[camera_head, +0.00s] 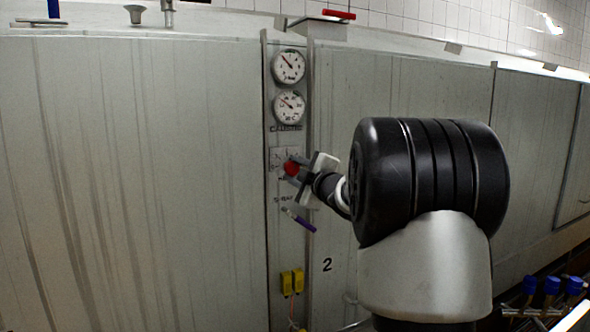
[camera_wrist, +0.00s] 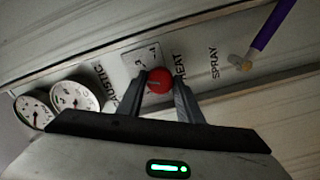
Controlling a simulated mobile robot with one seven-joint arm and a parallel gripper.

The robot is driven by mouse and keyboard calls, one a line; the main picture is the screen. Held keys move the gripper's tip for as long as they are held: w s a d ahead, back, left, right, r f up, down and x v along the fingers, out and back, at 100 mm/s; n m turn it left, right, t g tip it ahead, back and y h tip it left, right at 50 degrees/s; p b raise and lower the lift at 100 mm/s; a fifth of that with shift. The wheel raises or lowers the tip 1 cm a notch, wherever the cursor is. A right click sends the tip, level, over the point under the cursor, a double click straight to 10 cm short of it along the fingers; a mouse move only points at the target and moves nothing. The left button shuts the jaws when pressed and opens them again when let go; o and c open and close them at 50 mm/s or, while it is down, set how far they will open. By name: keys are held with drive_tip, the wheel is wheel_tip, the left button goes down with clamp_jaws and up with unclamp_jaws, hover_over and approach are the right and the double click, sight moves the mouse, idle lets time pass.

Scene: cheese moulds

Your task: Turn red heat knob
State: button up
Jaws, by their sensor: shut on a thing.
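The red heat knob (camera_head: 291,168) sits on the narrow metal panel strip, below two round gauges. In the wrist view the red knob (camera_wrist: 159,81) lies between the two fingertips, beside the printed word that ends in "EAT". My gripper (camera_head: 301,171) reaches in from the right at the knob. In the wrist view my gripper (camera_wrist: 160,88) has a finger on each side of the knob and is shut on it. A small pale scale plate (camera_wrist: 141,60) lies behind the knob, partly hidden by a finger.
A purple spray lever (camera_head: 300,220) sticks out just below the knob. Two gauges (camera_head: 289,66) (camera_head: 289,107) are above it. Yellow connectors (camera_head: 292,282) with wires are lower on the strip. Flat metal tank walls (camera_head: 130,180) stand on both sides.

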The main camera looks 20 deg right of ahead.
idle(0.4)
drive_tip(key=o, duration=1)
drive_tip(key=shift+o, duration=0.2)
drive_tip(key=s+b, duration=0.2)
drive_tip(key=s, duration=1.5)
drive_tip(key=shift+s+d, duration=0.25)
drive_tip(key=shift+d, duration=0.05)
